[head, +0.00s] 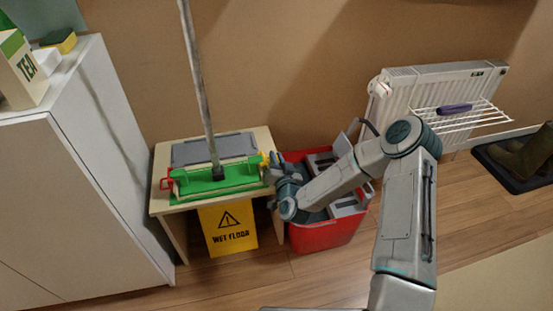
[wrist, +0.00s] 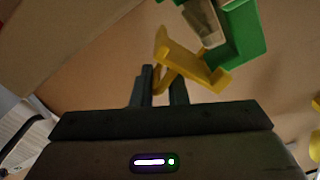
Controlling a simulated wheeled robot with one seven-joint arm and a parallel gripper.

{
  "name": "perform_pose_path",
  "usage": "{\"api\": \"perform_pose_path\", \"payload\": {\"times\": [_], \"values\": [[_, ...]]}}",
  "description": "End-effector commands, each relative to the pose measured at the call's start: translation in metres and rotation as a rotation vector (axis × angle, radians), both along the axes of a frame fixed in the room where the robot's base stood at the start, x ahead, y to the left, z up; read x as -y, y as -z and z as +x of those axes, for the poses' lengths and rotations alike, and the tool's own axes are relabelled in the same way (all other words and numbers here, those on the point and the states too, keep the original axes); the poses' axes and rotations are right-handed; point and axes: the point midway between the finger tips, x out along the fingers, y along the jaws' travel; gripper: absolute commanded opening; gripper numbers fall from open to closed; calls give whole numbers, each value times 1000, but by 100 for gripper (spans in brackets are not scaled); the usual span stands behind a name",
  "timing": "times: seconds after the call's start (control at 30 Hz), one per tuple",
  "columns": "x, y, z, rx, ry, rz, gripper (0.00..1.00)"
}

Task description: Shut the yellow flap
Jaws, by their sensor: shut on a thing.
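The yellow flap (wrist: 190,62) shows large in the wrist view, standing out at an angle beside the green mop head (wrist: 240,32). In the head view the yellow flap (head: 264,160) is a small piece at the right end of the green mop head (head: 235,179), which lies on a small wooden table. My gripper (wrist: 163,88) is shut on the yellow flap, with its lower part between the two fingers. In the head view my gripper (head: 271,168) is at the table's right edge, and its fingertips are too small to make out.
A grey mop pole (head: 197,80) rises from the mop head. A red flap (head: 167,183) is at its left end. A yellow wet-floor sign (head: 228,228) hangs at the table's front. A red bucket (head: 325,236) stands under my arm. A white cabinet (head: 90,160) is left.

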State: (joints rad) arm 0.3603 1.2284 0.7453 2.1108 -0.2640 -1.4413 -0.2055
Motion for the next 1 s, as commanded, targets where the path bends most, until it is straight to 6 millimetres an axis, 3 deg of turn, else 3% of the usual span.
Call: {"api": "perform_pose_path", "payload": {"times": [0.3,0.77,0.8,0.83,1.0], "values": [[-1,9,-1,-35,-1,100,0],[-2,9,-2,-40,-3,114,0],[-2,9,-2,-40,-3,114,19],[-2,9,-1,-40,-3,113,27],[-2,8,-1,-38,-1,115,29]]}}
